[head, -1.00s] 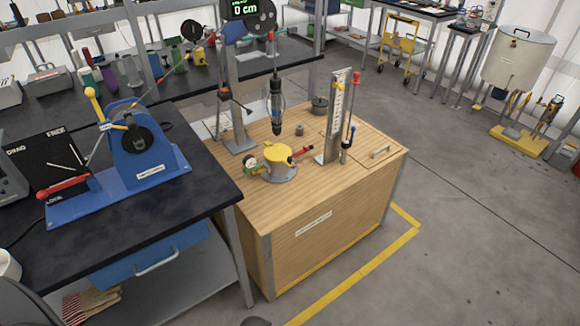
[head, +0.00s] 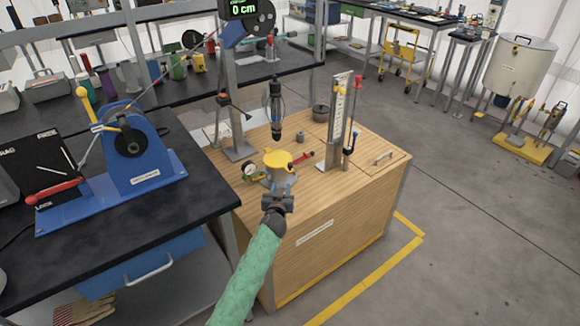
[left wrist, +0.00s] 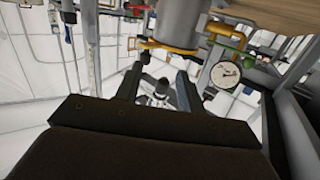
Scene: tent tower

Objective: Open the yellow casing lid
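The yellow casing lid (head: 276,157) sits flat on top of the short grey casing (head: 279,173) on the wooden bench, and looks closed. My left gripper (head: 279,187) is at the near side of the casing, at the end of a green-sleeved arm, and hides part of the casing's base. In the left wrist view the two fingers (left wrist: 157,88) are spread apart with nothing between them. The grey casing (left wrist: 178,18) and the yellow lid rim (left wrist: 163,46) show just beyond them. I cannot tell whether a finger touches the lid. My right gripper is not in view.
A round gauge (head: 249,169) stands left of the casing, with a red-handled part (head: 301,158) to its right. A dark cylindrical tool (head: 276,108) hangs above and behind it. An upright scale post (head: 336,120) stands to the right.

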